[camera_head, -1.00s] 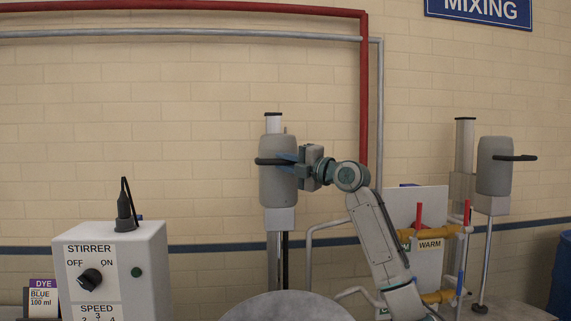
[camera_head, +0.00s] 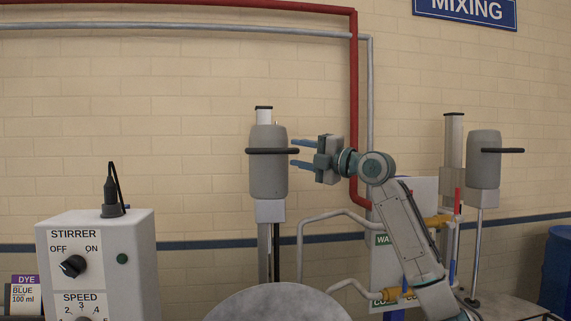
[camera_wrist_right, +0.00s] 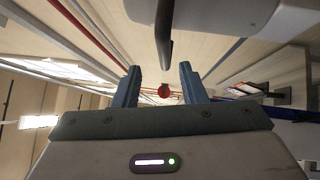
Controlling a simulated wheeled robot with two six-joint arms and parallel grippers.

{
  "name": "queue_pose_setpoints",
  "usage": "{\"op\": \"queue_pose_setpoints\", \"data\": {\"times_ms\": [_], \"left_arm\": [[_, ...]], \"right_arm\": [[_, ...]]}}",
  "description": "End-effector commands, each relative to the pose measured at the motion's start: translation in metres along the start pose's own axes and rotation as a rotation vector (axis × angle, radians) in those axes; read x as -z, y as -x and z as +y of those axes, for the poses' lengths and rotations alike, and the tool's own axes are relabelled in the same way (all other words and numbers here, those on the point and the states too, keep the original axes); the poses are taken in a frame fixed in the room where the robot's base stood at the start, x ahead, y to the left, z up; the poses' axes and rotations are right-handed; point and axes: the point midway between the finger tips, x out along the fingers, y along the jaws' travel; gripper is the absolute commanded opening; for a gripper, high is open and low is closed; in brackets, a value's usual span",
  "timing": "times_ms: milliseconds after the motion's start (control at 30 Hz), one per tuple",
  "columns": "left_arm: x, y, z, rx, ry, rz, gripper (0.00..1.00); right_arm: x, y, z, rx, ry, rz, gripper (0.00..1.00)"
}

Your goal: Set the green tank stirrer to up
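A grey stirrer head (camera_head: 268,175) with a black bar handle (camera_head: 272,151) sits high on its column in the middle of the head view. My right gripper (camera_head: 297,153) is just right of it, fingers level and pointing left at the handle's end. The fingers are open and look empty. In the right wrist view, the fingers (camera_wrist_right: 158,70) are apart, and the black handle (camera_wrist_right: 163,35) is beyond their tips, beside the grey stirrer head (camera_wrist_right: 225,14). A second stirrer (camera_head: 484,160) is at the right, also high. The tank colours do not show. My left gripper is not in view.
A grey control box (camera_head: 100,262) with stirrer and speed knobs stands at front left, beside a dye box (camera_head: 25,296). A round grey surface (camera_head: 278,304) is below the middle stirrer. Pipes with yellow parts (camera_head: 437,220) lie behind my right arm.

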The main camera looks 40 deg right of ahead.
Motion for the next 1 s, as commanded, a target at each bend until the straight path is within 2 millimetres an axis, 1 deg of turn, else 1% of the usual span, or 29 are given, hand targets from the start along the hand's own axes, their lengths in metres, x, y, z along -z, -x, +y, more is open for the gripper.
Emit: {"op": "queue_pose_setpoints", "data": {"times_ms": [33,100,300,1000], "left_arm": [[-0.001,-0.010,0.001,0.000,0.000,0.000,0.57],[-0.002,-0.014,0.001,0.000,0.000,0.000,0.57],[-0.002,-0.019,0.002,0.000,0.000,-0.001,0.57],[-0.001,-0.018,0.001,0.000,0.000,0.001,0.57]], "right_arm": [[0.000,0.009,-0.005,0.001,0.003,-0.003,0.38],[0.000,0.017,-0.003,0.001,0.003,-0.002,0.38],[0.000,0.028,-0.001,0.000,0.000,0.000,0.38],[0.000,0.029,0.001,0.000,0.000,0.000,0.38]]}}
